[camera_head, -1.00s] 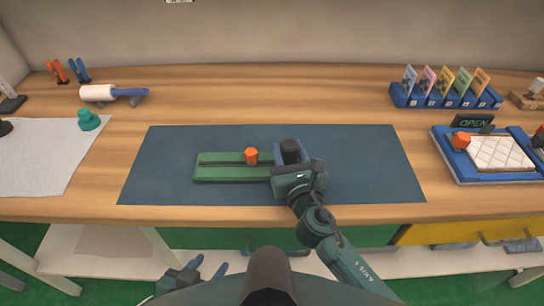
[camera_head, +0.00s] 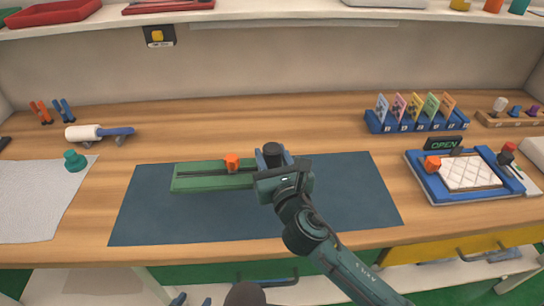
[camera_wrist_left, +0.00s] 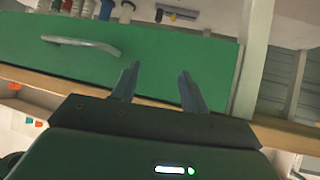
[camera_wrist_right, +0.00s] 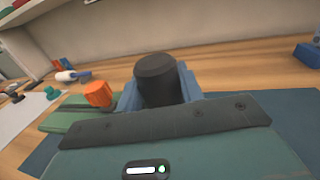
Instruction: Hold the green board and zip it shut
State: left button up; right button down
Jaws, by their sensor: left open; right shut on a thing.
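The green board (camera_head: 205,184) lies flat on the dark blue mat (camera_head: 345,200), with a dark slot along its length. An orange knob (camera_head: 231,162) stands on the slot; it also shows in the right wrist view (camera_wrist_right: 98,93). My right gripper (camera_head: 272,161) is at the board's right end, shut on a black cylinder (camera_wrist_right: 155,80) between its blue fingers. The gripper hides that end of the board. My left gripper (camera_wrist_left: 158,82) is open and empty, low in front of the bench, facing a green drawer front (camera_wrist_left: 150,60).
A blue card rack (camera_head: 415,122) and a blue tray (camera_head: 425,180) with a white quilted pad stand to the right. A roller (camera_head: 85,132), a teal knob (camera_head: 74,160) and a white sheet (camera_head: 35,205) are on the left. The mat left of the board is clear.

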pick_arm(q)
jog(key=shift+f, duration=0.1)
jog(key=shift+d+f+b, duration=0.1)
jog(key=shift+d+b, duration=0.05)
jog(key=shift+b, duration=0.3)
pick_arm(e)
jog(key=shift+f, duration=0.55)
jog(key=shift+f+b, duration=0.4)
jog(key=shift+f, duration=0.5)
pick_arm(q)
jog(key=shift+w+d+f+h+b, duration=0.1)
jog(key=shift+d+h+b, duration=0.3)
jog(key=shift+b, duration=0.3)
pick_arm(e)
jog(key=shift+f, duration=0.6)
jog(key=shift+f+b, duration=0.5)
jog(key=shift+f, duration=0.15)
jog(key=shift+f+b, duration=0.45)
jog(key=shift+f, duration=0.15)
jog(key=shift+f+b, duration=0.4)
jog(key=shift+f, duration=0.1)
pick_arm(q)
jog(key=shift+w+d+f+m+t+h+b, duration=0.3)
jog(key=shift+d+m+t+b, duration=0.1)
jog(key=shift+d, duration=0.15)
pick_arm(e)
jog(key=shift+f, duration=0.45)
